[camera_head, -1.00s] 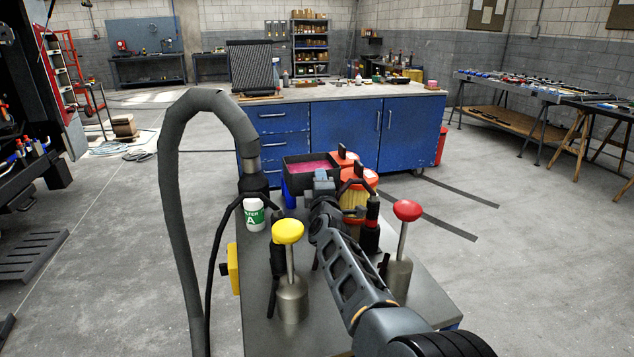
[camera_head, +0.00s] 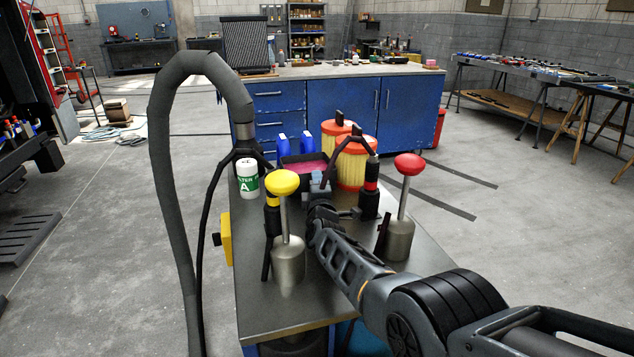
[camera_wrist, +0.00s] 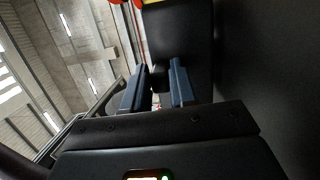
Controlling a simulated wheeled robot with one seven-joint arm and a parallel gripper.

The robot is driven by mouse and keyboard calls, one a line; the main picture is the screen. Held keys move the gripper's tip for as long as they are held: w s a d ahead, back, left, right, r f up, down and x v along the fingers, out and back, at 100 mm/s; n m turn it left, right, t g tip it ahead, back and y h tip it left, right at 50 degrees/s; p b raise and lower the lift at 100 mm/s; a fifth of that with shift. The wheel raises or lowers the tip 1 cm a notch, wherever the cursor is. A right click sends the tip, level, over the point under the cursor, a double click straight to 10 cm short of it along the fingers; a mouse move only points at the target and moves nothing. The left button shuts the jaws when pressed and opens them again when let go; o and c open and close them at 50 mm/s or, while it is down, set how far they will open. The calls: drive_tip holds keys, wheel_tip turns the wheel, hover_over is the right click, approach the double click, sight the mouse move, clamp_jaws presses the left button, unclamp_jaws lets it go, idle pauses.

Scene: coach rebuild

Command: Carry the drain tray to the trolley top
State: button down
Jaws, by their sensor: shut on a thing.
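The drain tray (camera_head: 292,178) is a dark open box with pink-red liquid inside, at the far part of the grey trolley top (camera_head: 345,300) in the head view. My gripper (camera_head: 318,186) is at the tray's near side, shut on it. In the wrist view the two blue-grey fingers (camera_wrist: 158,88) stand against the tray's black wall (camera_wrist: 178,40). The tray looks about level. Its underside is hidden, so I cannot tell whether it touches the trolley top.
Orange-capped yellow filters (camera_head: 354,160) stand close right of the tray, with blue containers (camera_head: 295,146) behind. A white canister (camera_head: 247,178) is left. Yellow-topped (camera_head: 288,255) and red-topped (camera_head: 400,235) metal cans flank my arm. A thick grey hose (camera_head: 165,180) arches at left.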

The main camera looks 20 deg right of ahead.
drive_tip(key=shift+w+f, duration=0.1)
drive_tip(key=shift+f, duration=0.3)
drive_tip(key=shift+f+b, duration=0.15)
drive_tip(key=shift+b, duration=0.2)
drive_tip(key=c, duration=1.3)
unclamp_jaws()
drive_tip(key=shift+f, duration=0.25)
drive_tip(key=shift+c, duration=0.2)
drive_tip(key=o, duration=0.4)
drive_tip(key=shift+o, duration=0.2)
drive_tip(key=shift+r, duration=0.1)
